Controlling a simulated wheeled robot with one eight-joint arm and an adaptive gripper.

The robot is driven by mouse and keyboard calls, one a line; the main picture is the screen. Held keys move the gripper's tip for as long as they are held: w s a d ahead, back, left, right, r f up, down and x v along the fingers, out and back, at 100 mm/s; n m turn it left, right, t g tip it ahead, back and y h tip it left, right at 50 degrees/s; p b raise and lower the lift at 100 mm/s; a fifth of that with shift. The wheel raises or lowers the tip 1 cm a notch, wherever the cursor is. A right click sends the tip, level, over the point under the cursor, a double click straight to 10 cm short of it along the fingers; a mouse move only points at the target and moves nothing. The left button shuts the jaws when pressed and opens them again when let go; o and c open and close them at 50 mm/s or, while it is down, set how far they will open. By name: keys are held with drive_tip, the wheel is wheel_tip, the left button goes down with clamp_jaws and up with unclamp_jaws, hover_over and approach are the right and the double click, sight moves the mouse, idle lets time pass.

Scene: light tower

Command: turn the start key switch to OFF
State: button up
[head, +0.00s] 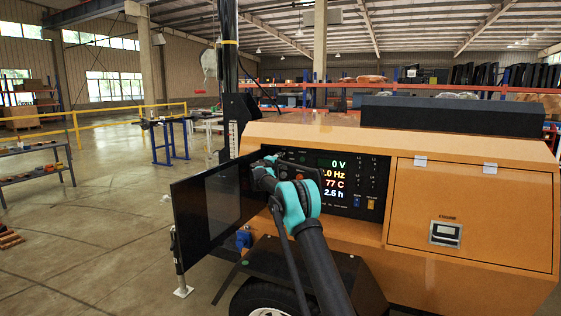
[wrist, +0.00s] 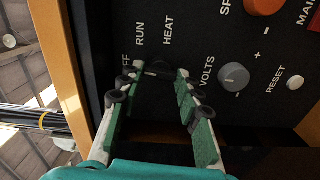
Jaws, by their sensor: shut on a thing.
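The start key switch (wrist: 158,68) is a small dark shape on the black control panel (head: 345,187), with the labels OFF, RUN and HEAT around it in the wrist view. My gripper (wrist: 156,76) has its green-padded fingers on either side of the key and is shut on it. The O of OFF is hidden behind a finger. The key's exact angle is too dark to tell. In the head view my gripper (head: 266,164) is at the panel's left part, and my arm hides the switch.
A grey VOLTS knob (wrist: 234,76), an orange knob (wrist: 264,5) and a white RESET button (wrist: 296,83) are right of the fingers. The open black panel door (head: 207,207) stands left of my arm.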

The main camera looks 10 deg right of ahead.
drive_tip(key=shift+n, duration=0.6)
drive_tip(key=o, duration=1.2)
drive_tip(key=shift+c, duration=0.2)
drive_tip(key=shift+s+a, duration=0.1)
drive_tip(key=v, duration=1.1)
drive_tip(key=shift+s+a, duration=0.15)
drive_tip(key=shift+s, duration=0.2)
